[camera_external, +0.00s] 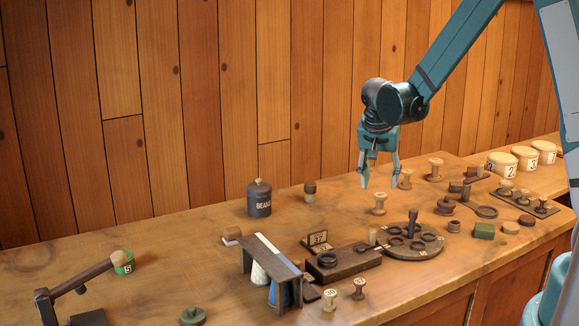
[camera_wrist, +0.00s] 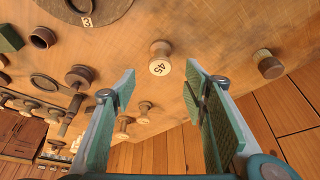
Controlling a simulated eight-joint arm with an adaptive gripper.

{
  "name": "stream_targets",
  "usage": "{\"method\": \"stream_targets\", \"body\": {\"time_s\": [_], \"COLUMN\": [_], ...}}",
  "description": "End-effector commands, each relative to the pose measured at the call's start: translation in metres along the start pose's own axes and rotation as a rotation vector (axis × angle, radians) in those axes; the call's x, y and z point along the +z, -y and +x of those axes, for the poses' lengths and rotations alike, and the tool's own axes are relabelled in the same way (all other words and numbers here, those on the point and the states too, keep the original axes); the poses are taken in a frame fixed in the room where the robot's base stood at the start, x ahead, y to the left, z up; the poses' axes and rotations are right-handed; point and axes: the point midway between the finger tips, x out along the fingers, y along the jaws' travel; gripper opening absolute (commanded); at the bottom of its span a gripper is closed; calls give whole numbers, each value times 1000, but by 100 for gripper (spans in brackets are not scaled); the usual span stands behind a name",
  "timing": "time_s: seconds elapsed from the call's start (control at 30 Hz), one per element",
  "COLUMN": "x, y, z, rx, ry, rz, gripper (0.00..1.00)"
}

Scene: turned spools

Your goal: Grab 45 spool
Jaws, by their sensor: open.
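The 45 spool (camera_wrist: 160,58) is pale wood with a dark number on its end face. In the wrist view it lies ahead of the gap between my fingers. It appears to be the spool (camera_external: 379,203) standing on the bench just below my gripper in the external view. My gripper (camera_external: 380,183) is open and empty, pointing down above the bench. In the wrist view its two green-padded fingers (camera_wrist: 160,80) are apart, with nothing between the pads. The fingers do not appear to touch the spool.
The dark round board (camera_external: 412,243) with rings and a post stands in front of the spool. A cork-topped piece (camera_external: 310,190) is to its left, and other spools (camera_external: 405,179) stand behind. A dark canister (camera_external: 259,199) is near the plank wall. Bare bench surrounds the spool.

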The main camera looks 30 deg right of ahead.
Motion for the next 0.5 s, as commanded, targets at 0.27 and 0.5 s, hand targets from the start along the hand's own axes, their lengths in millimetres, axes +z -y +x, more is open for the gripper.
{"method": "stream_targets", "body": {"time_s": [0.27,0.5], "x": [0,0], "y": [0,1], "z": [2,16], "rx": [0,0], "ry": [0,0], "rz": [0,-1], "gripper": [44,44]}}
